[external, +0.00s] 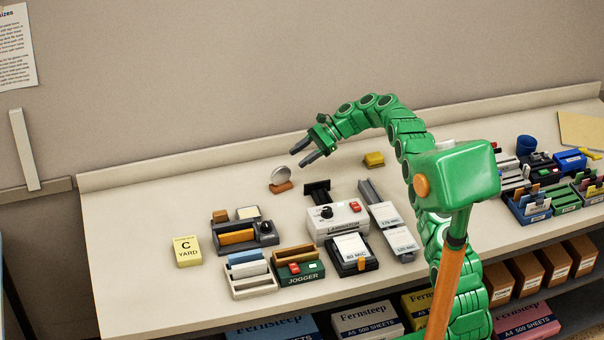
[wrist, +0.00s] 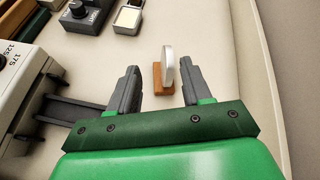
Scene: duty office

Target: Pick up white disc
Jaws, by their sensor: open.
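A white disc (external: 281,174) stands on edge in a small orange-brown wooden stand (external: 281,187) on the counter, near its back. In the wrist view the disc (wrist: 168,64) is seen nearly edge-on, upright in the stand (wrist: 159,80). My gripper (external: 303,153) is open, its grey fingers pointing towards the disc from the right. In the wrist view my gripper (wrist: 160,80) has the disc ahead between its two fingers, closer to the right finger. I cannot tell whether that finger touches the disc. Nothing is held.
A laminator (external: 337,222) with a black upright part stands in front of the disc. A dark grey desk unit (external: 241,233) is at front left, and a yellow block (external: 374,160) lies to the right. The counter (external: 150,205) is bare at left; the wall is behind.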

